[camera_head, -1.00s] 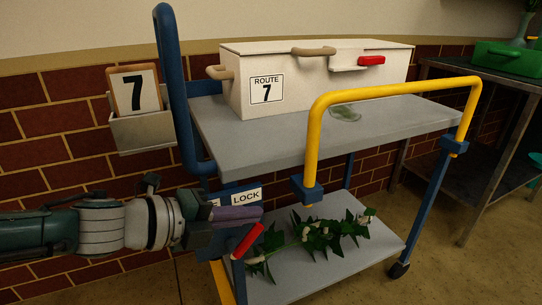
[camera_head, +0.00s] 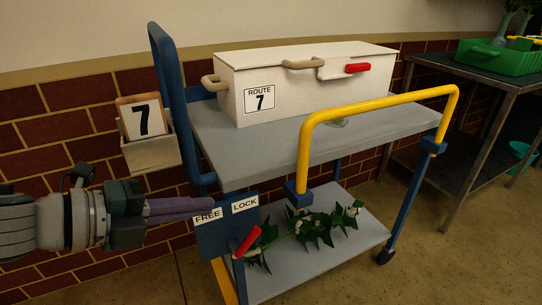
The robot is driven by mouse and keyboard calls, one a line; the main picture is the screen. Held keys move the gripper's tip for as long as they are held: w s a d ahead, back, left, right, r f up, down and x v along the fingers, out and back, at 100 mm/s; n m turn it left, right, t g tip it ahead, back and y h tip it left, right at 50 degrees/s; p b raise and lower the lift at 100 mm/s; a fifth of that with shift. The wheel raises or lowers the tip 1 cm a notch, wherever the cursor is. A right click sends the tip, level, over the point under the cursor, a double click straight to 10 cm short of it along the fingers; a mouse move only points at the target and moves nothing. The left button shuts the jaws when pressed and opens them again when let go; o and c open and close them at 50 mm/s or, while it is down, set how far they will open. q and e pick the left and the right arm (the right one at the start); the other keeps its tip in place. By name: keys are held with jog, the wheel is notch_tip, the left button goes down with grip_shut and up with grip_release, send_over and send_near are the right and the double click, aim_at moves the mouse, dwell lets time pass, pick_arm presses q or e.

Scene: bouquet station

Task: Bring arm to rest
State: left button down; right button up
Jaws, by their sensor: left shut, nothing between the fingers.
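My left gripper (camera_head: 212,204) comes in from the left at the lower part of the picture. Its purple fingers are shut with nothing between them, just left of the blue FREE/LOCK plate (camera_head: 228,240) on the cart. A lever with a red handle (camera_head: 248,240) slants up to the right, at the lower right of that plate, under the word LOCK. The cart's grey top shelf (camera_head: 270,145) holds the white Route 7 box (camera_head: 300,80). My right gripper is not in view.
The cart has a blue handle (camera_head: 165,100) at left and a yellow rail (camera_head: 305,150) in front. A leafy stem (camera_head: 315,228) lies on its lower shelf (camera_head: 285,275). A wall holder (camera_head: 150,155) with a number 7 card hangs at left. A dark table (camera_head: 480,75) with a green crate stands at right.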

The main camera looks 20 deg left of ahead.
pick_arm(q)
notch_tip(320, 180, up, 9)
jog(key=d+n+t+y+p, duration=0.1)
jog(key=d+n+y+p, duration=0.2)
jog(key=n+p, duration=0.5)
jog(key=s+d+r+n+g+y+p, duration=0.3)
jog(key=s+r+n+g+p, duration=0.6)
jog(key=s+r+n+p, duration=0.85)
notch_tip(320, 180, up, 38)
jog(key=s+m+p, duration=0.1)
jog(key=m+p, duration=0.2)
jog(key=p, duration=3.5)
jog(key=shift+s, duration=0.35)
